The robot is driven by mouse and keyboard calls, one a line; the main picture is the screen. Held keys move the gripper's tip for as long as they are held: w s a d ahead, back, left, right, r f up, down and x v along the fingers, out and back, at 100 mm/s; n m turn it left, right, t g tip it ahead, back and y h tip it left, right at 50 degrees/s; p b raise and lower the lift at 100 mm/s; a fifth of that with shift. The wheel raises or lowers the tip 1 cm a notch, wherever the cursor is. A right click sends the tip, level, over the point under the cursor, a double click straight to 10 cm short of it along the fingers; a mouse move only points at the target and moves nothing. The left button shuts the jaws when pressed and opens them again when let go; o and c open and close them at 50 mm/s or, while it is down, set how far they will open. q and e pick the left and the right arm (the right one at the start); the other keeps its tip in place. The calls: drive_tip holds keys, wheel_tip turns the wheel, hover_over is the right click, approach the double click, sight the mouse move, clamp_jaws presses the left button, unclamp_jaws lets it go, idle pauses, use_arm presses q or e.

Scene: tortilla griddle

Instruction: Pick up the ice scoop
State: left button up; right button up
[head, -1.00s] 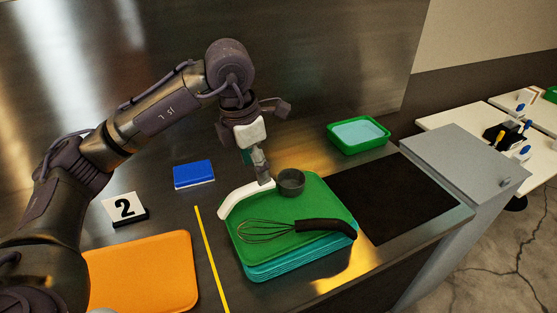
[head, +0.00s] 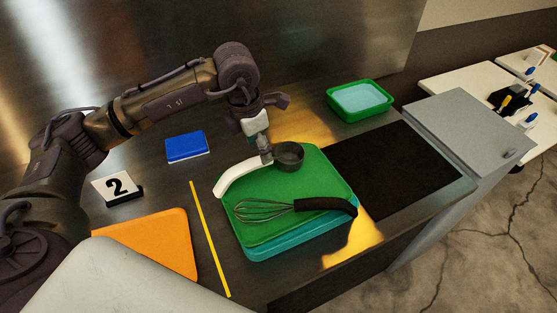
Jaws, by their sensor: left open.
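The ice scoop, with a curved white handle (head: 238,177) and a round dark grey cup (head: 289,156), lies on the back part of the green tray (head: 300,231). My left gripper (head: 266,156) points down at the place where the handle meets the cup. It is open. One finger shows clearly, and the other is hidden or merges with the scoop. I cannot tell whether the finger touches the scoop. My right gripper is not in view.
A whisk (head: 300,206) with a black handle lies across the front of the green tray, on stacked teal trays (head: 290,246). A black griddle plate (head: 395,170) is to the right.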

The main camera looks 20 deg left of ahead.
sight(259, 160)
use_arm(q)
wheel_tip(259, 160, down, 4)
drive_tip(key=shift+f+p, duration=0.2)
drive_tip(key=shift+p, duration=1.05)
drive_tip(key=shift+w+f, duration=0.1)
drive_tip(key=shift+f, duration=0.25)
clamp_jaws()
